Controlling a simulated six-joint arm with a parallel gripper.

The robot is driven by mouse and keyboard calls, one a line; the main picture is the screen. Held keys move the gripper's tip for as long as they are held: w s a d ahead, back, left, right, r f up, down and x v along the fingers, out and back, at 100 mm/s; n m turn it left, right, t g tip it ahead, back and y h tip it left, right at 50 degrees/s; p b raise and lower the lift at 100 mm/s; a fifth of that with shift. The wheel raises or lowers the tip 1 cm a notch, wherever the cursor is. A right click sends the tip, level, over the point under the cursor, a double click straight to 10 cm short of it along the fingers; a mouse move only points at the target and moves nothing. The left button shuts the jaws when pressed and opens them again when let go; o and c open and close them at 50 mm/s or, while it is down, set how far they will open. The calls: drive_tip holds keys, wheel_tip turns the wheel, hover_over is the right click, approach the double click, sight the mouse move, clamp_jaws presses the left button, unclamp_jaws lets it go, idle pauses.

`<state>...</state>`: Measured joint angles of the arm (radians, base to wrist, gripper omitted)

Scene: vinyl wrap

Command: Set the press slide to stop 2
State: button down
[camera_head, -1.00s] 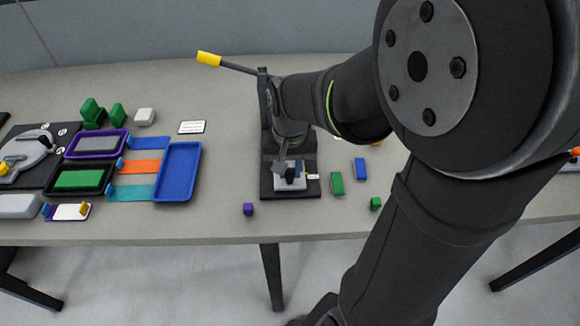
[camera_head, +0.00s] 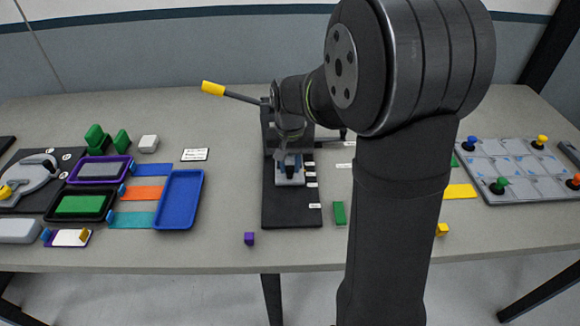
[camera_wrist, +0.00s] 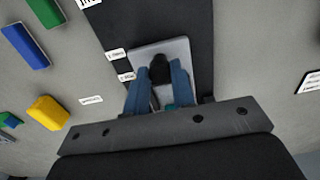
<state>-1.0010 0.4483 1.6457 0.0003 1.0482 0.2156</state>
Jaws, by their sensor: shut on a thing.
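The press slide (camera_head: 290,181) is a light grey plate with a black knob, on the black track of the press (camera_head: 290,214). It sits toward the back of the track, with bare track in front of it. Small white stop labels (camera_head: 312,184) line the track's right side; their text is too small to read. In the wrist view, the blue fingers of my gripper (camera_wrist: 158,88) are shut on the black knob (camera_wrist: 160,67) of the slide (camera_wrist: 178,50). My gripper (camera_head: 289,164) hides part of the slide in the head view.
A lever with a yellow handle (camera_head: 213,88) sticks out left of the press. A green block (camera_head: 339,213) and a purple cube (camera_head: 249,239) lie near the track's front. A blue tray (camera_head: 201,190) stands to the left. My arm covers the table on the right.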

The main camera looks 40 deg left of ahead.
drive_tip(key=c, duration=1.2)
unclamp_jaws()
drive_tip(key=shift+r, duration=0.1)
wheel_tip(320, 180, up, 17)
drive_tip(key=shift+r, duration=0.15)
wheel_tip(320, 180, down, 18)
drive_tip(key=shift+r, duration=0.2)
drive_tip(key=shift+d, duration=0.1)
